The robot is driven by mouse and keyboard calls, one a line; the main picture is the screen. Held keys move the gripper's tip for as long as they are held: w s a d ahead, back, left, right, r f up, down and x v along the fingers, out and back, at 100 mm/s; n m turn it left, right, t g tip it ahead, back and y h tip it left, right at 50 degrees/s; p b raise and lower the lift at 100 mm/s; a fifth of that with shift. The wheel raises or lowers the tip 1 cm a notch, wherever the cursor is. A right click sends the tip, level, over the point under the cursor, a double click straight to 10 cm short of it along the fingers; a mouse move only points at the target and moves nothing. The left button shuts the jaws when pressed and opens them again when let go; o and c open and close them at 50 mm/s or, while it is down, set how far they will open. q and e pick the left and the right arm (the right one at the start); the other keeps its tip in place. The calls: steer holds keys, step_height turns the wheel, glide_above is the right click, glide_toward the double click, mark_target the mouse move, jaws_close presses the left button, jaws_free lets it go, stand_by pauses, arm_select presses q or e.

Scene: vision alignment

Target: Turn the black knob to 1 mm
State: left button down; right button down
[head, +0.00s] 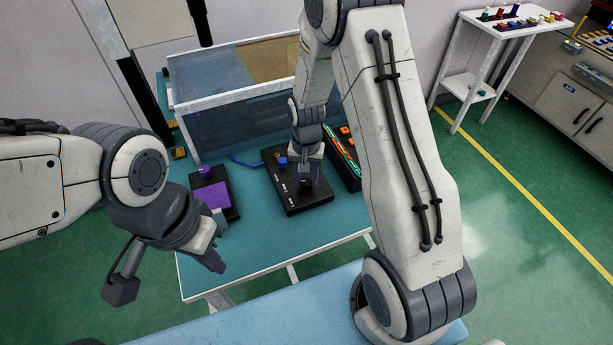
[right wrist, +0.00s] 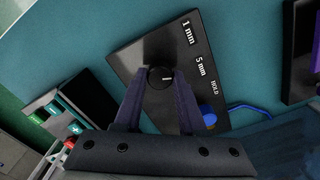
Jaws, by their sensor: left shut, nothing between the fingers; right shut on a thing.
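The black knob (right wrist: 160,79) sits on a black control panel (right wrist: 135,55) with the labels 1 mm (right wrist: 188,33), 5 mm (right wrist: 201,66) and HOLD (right wrist: 215,83). A short white mark on the knob points right in the right wrist view, toward the 5 mm and HOLD side rather than 1 mm. My right gripper (right wrist: 158,90) is shut on the knob, one finger on each side. In the head view, my right gripper (head: 306,180) comes down on the near part of the panel (head: 283,190) and hides the knob. My left gripper (head: 214,256) is shut and empty, left of the panel.
A blue button (head: 283,162) with a blue cable stands on the panel's far part. A purple-and-black box (head: 213,193) lies left of it. A black box with coloured strips (head: 345,150) lies right. A blue-walled enclosure (head: 225,115) stands behind. The teal tabletop (head: 250,255) is clear in front.

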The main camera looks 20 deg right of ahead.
mark_target(306, 180)
steer(key=n, duration=0.5)
steer(key=shift+n+p, duration=0.4)
steer(key=shift+n, duration=2.1)
steer(key=shift+w, duration=0.1)
steer(key=c, duration=0.5)
jaws_free()
steer(key=shift+r, duration=0.1)
step_height(306, 180, up, 10)
steer(key=shift+r+b, duration=0.15)
steer(key=shift+b, duration=0.3)
